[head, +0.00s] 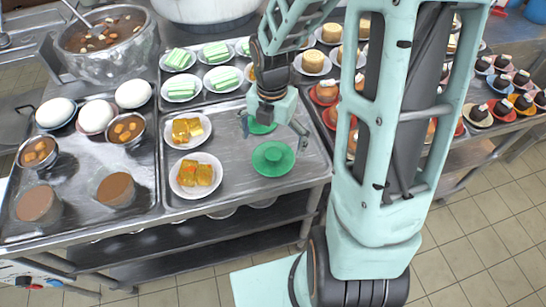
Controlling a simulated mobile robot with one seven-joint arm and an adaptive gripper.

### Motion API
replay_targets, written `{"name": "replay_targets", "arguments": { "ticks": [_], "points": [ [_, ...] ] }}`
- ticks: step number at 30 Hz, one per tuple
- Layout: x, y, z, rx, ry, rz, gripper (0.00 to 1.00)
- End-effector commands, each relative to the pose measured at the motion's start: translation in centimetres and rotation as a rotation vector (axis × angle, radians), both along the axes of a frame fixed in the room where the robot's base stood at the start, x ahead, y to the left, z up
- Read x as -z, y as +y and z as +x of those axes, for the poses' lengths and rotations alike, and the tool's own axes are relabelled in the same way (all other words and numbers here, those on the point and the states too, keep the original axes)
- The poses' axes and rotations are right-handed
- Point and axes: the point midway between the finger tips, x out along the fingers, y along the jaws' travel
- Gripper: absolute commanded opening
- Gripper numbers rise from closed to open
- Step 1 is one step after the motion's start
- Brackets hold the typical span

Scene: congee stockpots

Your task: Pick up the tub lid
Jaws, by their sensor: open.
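A round green piece (272,158) with a raised ring and centre, which looks like the tub lid, lies flat on the metal tray at its right part. A second green round piece (262,127) lies just behind it, partly hidden by my gripper. I cannot tell for sure which of the two is the tub lid. My gripper (274,131) points down with its fingers spread, empty, above the tray. It appears over or just behind the front green piece; its height and any contact are unclear.
Plates of orange cubes (195,175) stand left of the green pieces on the same tray (235,185). Green-striped sweets (180,91) are behind. A left tray holds cups (115,190) and white buns (133,94). My arm hides part of the desserts at right.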

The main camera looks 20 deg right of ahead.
Motion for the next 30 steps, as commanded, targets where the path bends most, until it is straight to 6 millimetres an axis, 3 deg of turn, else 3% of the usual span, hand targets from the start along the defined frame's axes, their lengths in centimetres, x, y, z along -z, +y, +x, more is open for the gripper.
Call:
{"name": "replay_targets", "arguments": {
  "ticks": [12, 21, 30],
  "points": [
    [5.0, 0.0, 0.0, 0.0, 0.001, 0.0, 1.0],
    [5.6, -0.1, 0.1, 0.001, -0.002, 0.001, 1.0],
    [5.6, -0.1, 0.1, 0.001, -0.002, 0.001, 0.69]
  ]
}}
